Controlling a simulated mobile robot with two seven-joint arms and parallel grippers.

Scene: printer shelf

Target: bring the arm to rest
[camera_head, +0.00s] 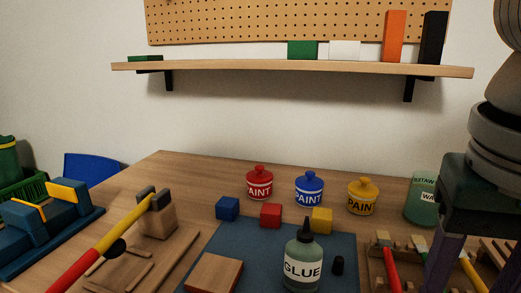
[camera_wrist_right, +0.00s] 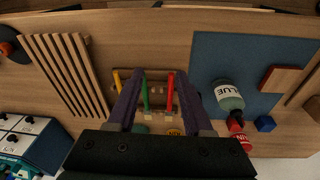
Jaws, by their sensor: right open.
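My right gripper (camera_head: 474,272) hangs at the right of the head view, its purple fingers pointing down over the right part of the table. Its fingertips run out of the bottom of that view. In the right wrist view my right gripper (camera_wrist_right: 160,78) is open, with its two fingers spread apart and nothing held between them. Beyond the fingers is a brush rack with a red brush (camera_wrist_right: 170,92), a green brush (camera_wrist_right: 145,92) and a yellow brush (camera_wrist_right: 117,82). I cannot tell the exact height above the rack. My left gripper is not in view.
A glue bottle (camera_head: 303,262) stands on the blue mat (camera_head: 258,240). Paint pots and a green water jar (camera_head: 420,204) stand behind. A hammer (camera_head: 110,236) lies across a wooden stand at left. A wall shelf (camera_head: 270,66) carries blocks. A slatted rack (camera_wrist_right: 65,72) flanks the brushes.

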